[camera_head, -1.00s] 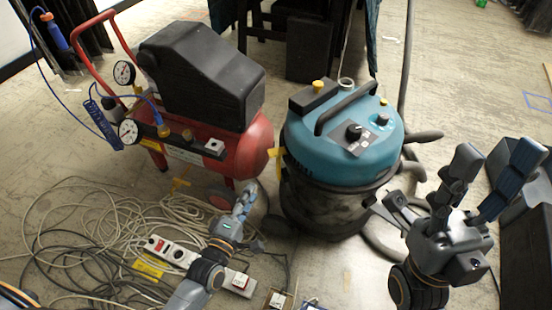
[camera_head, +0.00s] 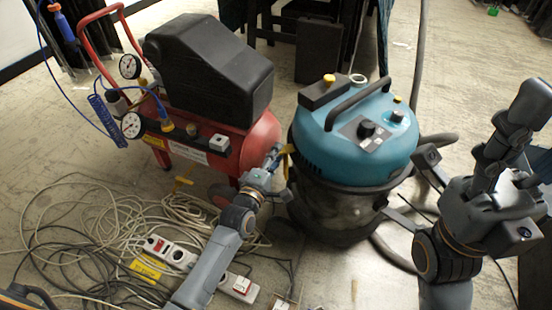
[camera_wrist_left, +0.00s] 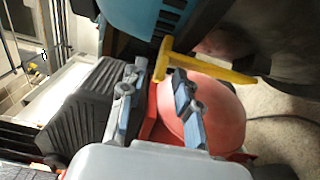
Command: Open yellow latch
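The yellow latch (camera_head: 285,160) is on the left side of the blue-topped vacuum cleaner (camera_head: 356,147). In the left wrist view, the latch (camera_wrist_left: 205,64) is a yellow T-shaped handle, lying just beyond my fingertips. My left gripper (camera_head: 274,163) is close to the latch, between the vacuum and the red compressor. In the left wrist view, my left gripper (camera_wrist_left: 157,82) is open, its two blue-padded fingers apart with nothing held between them.
The red compressor (camera_head: 262,135) with its black cover stands close on the left. Tangled cables (camera_head: 100,215) and a power strip (camera_head: 172,252) lie on the floor at lower left. A hose runs behind the vacuum at right.

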